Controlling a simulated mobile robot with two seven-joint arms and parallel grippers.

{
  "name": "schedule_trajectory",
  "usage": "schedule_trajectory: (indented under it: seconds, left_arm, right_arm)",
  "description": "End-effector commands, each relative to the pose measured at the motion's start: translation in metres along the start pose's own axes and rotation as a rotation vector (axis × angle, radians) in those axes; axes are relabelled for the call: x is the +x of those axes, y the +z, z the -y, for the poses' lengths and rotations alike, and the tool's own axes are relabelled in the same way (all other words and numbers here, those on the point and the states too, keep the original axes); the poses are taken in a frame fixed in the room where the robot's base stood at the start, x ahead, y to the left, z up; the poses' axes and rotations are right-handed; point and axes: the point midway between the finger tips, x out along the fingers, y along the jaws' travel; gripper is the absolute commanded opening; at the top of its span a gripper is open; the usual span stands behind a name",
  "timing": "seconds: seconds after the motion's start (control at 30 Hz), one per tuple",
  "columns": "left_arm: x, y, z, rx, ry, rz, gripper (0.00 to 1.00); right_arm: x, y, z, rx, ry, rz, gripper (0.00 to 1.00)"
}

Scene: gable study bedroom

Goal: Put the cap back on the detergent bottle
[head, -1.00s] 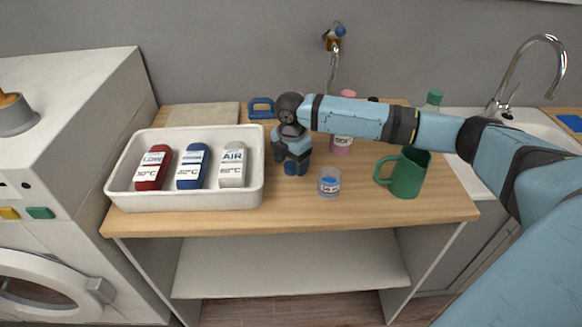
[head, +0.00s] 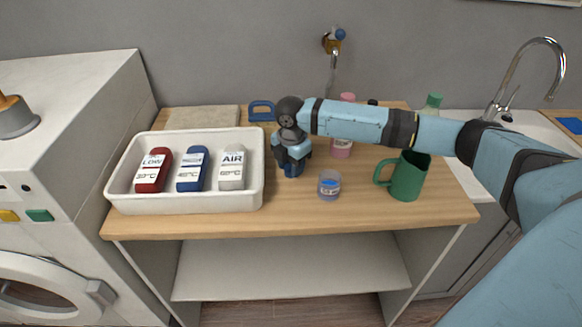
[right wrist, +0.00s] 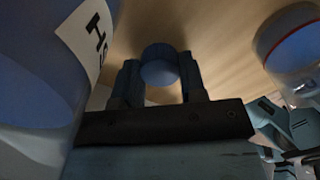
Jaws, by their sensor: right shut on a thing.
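My right gripper (head: 292,172) is low over the wooden counter, between the white tray and a small clear cup. In the right wrist view its dark fingers (right wrist: 160,80) are shut on a round blue thing, which looks like the cap (right wrist: 160,66). A large blue body with a white label (right wrist: 35,70), likely the detergent bottle, stands close beside the gripper in that view. My left gripper is not in view.
The clear cup (head: 329,185) and a green mug (head: 406,177) stand right of the gripper. A pink bottle (head: 342,148) is behind my arm. The white tray (head: 190,207) holds red, blue and white labelled items. The counter's front strip (head: 345,215) is clear.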

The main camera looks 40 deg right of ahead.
Motion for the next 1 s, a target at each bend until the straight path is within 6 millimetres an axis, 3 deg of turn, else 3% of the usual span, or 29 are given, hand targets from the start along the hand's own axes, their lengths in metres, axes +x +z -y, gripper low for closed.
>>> schedule_trajectory:
  seconds: [0.17, 0.27, 0.5, 0.7, 1.0]
  left_arm:
    - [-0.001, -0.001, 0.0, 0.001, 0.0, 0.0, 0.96]
    - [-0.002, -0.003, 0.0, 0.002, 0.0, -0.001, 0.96]
    - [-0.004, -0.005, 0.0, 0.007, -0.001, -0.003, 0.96]
    - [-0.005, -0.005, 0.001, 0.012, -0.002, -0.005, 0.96]
    - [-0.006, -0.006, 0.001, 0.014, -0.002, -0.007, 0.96]
  right_arm:
    - [-0.022, 0.0, -0.001, 0.0, 0.005, 0.001, 0.17]
    - [-0.046, 0.0, -0.001, 0.0, 0.005, 0.0, 0.17]
    - [-0.116, 0.001, -0.001, 0.0, 0.005, 0.001, 0.17]
    - [-0.165, 0.0, -0.001, 0.0, 0.005, -0.001, 0.17]
    - [-0.197, 0.0, -0.001, 0.0, 0.001, -0.001, 0.17]
